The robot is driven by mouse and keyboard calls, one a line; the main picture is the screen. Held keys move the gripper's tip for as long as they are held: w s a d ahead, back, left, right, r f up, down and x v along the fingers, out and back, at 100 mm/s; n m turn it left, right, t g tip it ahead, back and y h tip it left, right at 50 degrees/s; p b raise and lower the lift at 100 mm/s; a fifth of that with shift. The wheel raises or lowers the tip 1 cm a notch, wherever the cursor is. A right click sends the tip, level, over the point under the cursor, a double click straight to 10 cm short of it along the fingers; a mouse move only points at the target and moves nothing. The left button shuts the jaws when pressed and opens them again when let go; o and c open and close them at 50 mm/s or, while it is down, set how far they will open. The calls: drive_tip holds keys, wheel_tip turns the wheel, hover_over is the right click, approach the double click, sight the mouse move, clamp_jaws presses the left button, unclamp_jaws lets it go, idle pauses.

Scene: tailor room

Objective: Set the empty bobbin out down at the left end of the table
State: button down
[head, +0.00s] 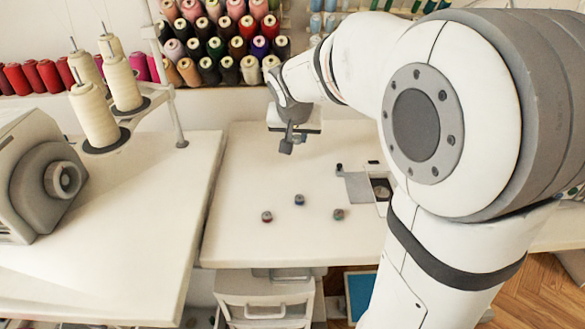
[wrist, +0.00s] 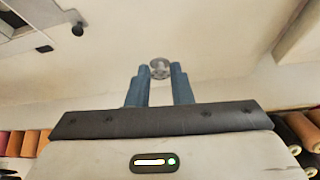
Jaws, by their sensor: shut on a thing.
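My gripper (head: 287,148) hangs above the back left part of the white table (head: 240,235) in the head view. In the wrist view, the blue-grey fingers (wrist: 160,76) are shut on a small pale grey bobbin (wrist: 160,66), which looks empty and sits at the fingertips. The bobbin cannot be made out in the head view. The table top below the fingertips is bare, and the gripper looks raised above it; the exact gap is hard to tell.
Three small bobbins with coloured thread (head: 267,216), (head: 299,199), (head: 338,214) stand towards the table's front. A grey plate (head: 358,187) and a small black knob (head: 339,167) lie to the right. A serger (head: 45,175) and cone stand occupy the left table. Thread spools (head: 215,45) line the back.

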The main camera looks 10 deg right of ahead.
sight(297, 165)
wheel_tip(297, 165, down, 8)
drive_tip(key=shift+r+b, duration=0.25)
drive_tip(key=shift+b, duration=0.7)
drive_tip(key=shift+f, duration=0.1)
drive_tip(key=shift+f+b, duration=0.15)
drive_tip(key=shift+b, duration=0.15)
drive_tip(key=c, duration=1.3)
unclamp_jaws()
